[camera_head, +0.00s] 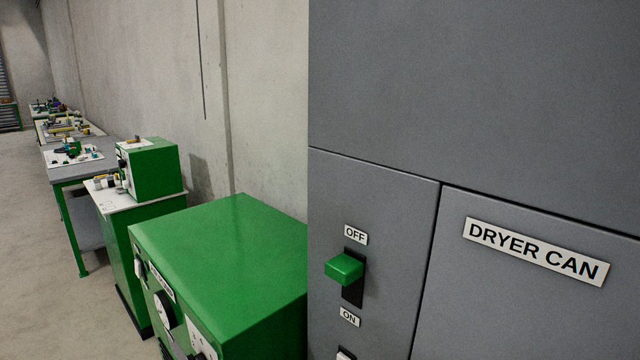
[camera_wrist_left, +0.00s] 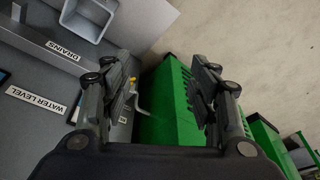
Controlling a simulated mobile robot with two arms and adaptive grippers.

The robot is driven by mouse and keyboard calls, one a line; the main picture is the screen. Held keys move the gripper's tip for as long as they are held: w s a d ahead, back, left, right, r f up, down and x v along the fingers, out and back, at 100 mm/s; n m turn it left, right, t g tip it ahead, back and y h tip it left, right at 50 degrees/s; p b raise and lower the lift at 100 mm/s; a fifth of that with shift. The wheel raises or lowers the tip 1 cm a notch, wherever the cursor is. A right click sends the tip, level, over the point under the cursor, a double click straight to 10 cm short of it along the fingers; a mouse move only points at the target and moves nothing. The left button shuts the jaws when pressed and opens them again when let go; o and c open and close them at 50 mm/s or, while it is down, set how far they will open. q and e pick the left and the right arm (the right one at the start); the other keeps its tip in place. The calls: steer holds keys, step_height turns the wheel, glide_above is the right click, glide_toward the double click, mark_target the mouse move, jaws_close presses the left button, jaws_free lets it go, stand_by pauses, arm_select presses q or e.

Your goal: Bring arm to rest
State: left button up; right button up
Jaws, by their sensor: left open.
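My left gripper (camera_wrist_left: 165,88) is open and empty in the left wrist view. Its two dark fingers are apart, with a green machine (camera_wrist_left: 172,115) showing in the gap between and beyond them. A grey panel labelled WATER LEVEL (camera_wrist_left: 36,101) and DRAINS lies to the left of the fingers. Neither arm shows in the head view, and my right gripper is in neither view. No blue cable can be made out in either view.
In the head view a large grey cabinet (camera_head: 480,120) labelled DRYER CAN fills the right, with a green switch (camera_head: 344,268) between OFF and ON. A green machine (camera_head: 225,245) stands beside it. Workbenches (camera_head: 62,170) line the wall. Open floor (camera_head: 40,290) lies at left.

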arm_select(q)
steer(key=s+a+f+g, duration=0.1)
steer(key=s+f, duration=0.4)
steer(key=f, duration=0.8)
steer(key=s+f, duration=0.6)
steer(key=f, duration=0.7)
steer(key=s+a+f, duration=0.1)
steer(key=s+f, duration=0.1)
steer(key=s, duration=0.2)
steer(key=s+a+f+g, duration=0.1)
steer(key=s+f, duration=0.2)
steer(key=s, duration=0.2)
steer(key=shift+a+f, duration=0.2)
steer(key=shift+a, duration=0.05)
steer(key=shift+s, duration=0.1)
